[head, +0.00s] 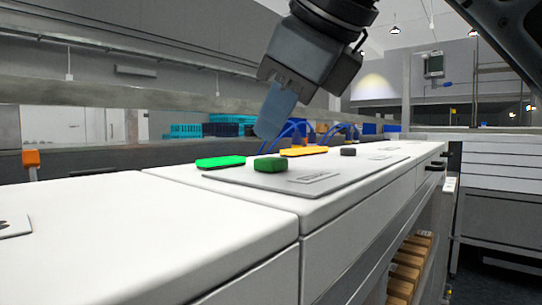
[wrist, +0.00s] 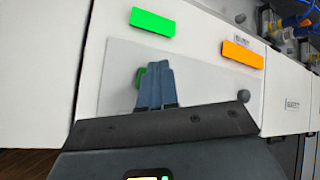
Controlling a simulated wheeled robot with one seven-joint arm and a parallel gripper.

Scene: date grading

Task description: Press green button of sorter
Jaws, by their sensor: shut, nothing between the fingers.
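The green button (head: 270,164) is a small dark green block on a grey panel (head: 235,181) set in the sorter's white top. In the wrist view the green button (wrist: 139,77) shows only at its left part, with my fingers in front of the rest. A flat bright green plate (head: 220,162) lies to its left in the head view; it also shows in the wrist view (wrist: 153,22). My gripper (head: 266,136) is shut and empty, its blue-grey fingers tilted downward. In the head view the fingertips appear above the button with a gap. The fingers also show in the wrist view (wrist: 157,66).
Blue cables and teal crates (head: 228,126) are behind. The white top at the near left is mostly clear.

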